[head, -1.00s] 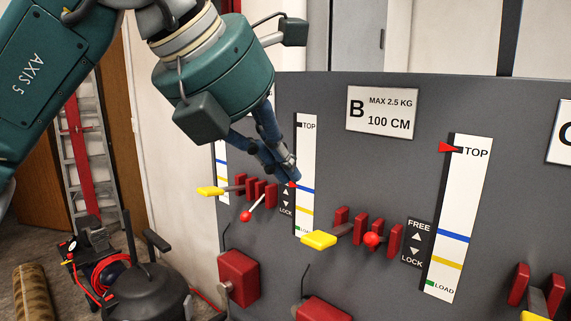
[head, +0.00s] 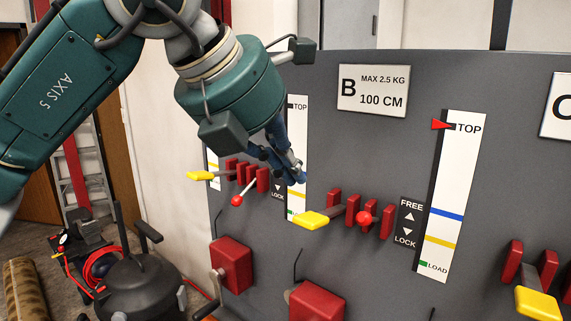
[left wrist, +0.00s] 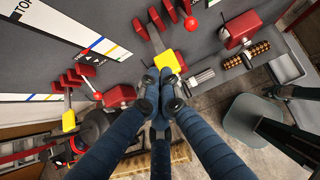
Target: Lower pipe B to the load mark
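The B sign (head: 373,88) reads MAX 2.5 KG, 100 CM. On its scale (head: 452,195), the red pointer (head: 440,125) is at TOP, well above the blue and yellow bands and the green LOAD mark (head: 424,264). Left of the scale are B's yellow handle (head: 311,219), red ball lever (head: 364,218) and FREE/LOCK label (head: 408,223). My left gripper (head: 299,178) looks shut, its fingertips above the yellow handle in the head view. In the left wrist view the fingertips (left wrist: 164,78) overlap the yellow handle's edge (left wrist: 169,60); contact is unclear. Pipe B cannot be identified. My right gripper is out of view.
The neighbouring lever set, with yellow handle (head: 200,176) and red ball (head: 237,200), is close left. Red crank boxes (head: 232,262) stick out below. Another yellow handle (head: 538,303) is at lower right. A dark tank (head: 140,288) stands on the floor at left.

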